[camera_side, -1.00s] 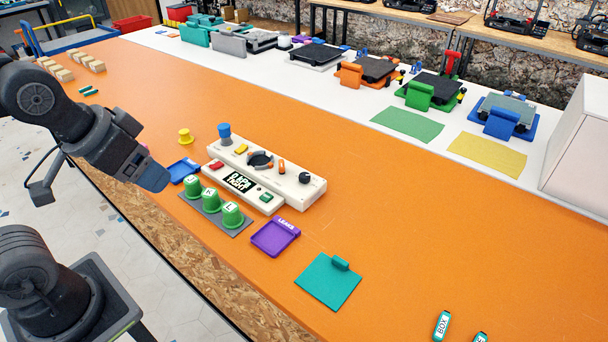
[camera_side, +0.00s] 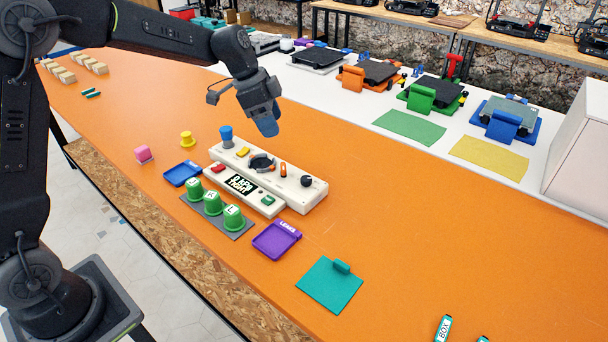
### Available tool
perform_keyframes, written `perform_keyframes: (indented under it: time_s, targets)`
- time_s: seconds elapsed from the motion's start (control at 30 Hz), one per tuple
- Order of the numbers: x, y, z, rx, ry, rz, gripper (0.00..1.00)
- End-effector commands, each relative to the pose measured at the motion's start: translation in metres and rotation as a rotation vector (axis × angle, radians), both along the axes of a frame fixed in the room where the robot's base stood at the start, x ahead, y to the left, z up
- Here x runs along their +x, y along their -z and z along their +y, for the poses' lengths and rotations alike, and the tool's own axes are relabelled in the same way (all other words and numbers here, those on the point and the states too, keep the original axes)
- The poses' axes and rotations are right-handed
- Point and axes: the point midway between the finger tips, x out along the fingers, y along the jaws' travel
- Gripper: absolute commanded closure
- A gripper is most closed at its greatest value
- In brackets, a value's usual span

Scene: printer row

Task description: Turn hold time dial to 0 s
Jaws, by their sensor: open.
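A cream control panel (camera_side: 233,169) lies on the orange table. It carries a black round dial (camera_side: 262,163) with an orange part at its middle and a small black knob (camera_side: 306,181) at its right end. I cannot read any scale, or tell which of the two is the hold time dial. My gripper (camera_side: 268,130) hangs above and behind the panel, tilted downward, near the round dial in the picture. It touches nothing that I can see. Its fingers are open, though they look small and blue here.
A blue knob (camera_side: 226,136) and an orange lever (camera_side: 283,170) stand up from the panel. Green cups (camera_side: 213,203), a purple tray (camera_side: 277,240) and a blue tray (camera_side: 182,173) sit in front. The table to the right is mostly clear.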

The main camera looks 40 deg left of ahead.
Motion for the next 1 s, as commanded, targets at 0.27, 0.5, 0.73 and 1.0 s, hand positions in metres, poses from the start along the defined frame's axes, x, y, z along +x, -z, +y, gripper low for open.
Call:
perform_keyframes:
  time_s: [0.27,0.5,0.73,1.0]
  targets:
    - [0.048,0.055,0.015,-0.027,0.169,-0.017,0.41]
    - [0.054,0.074,0.01,-0.03,0.187,-0.019,0.41]
    - [0.061,0.116,-0.005,-0.03,0.186,-0.016,0.41]
    - [0.071,0.163,-0.022,-0.029,0.185,-0.019,0.41]
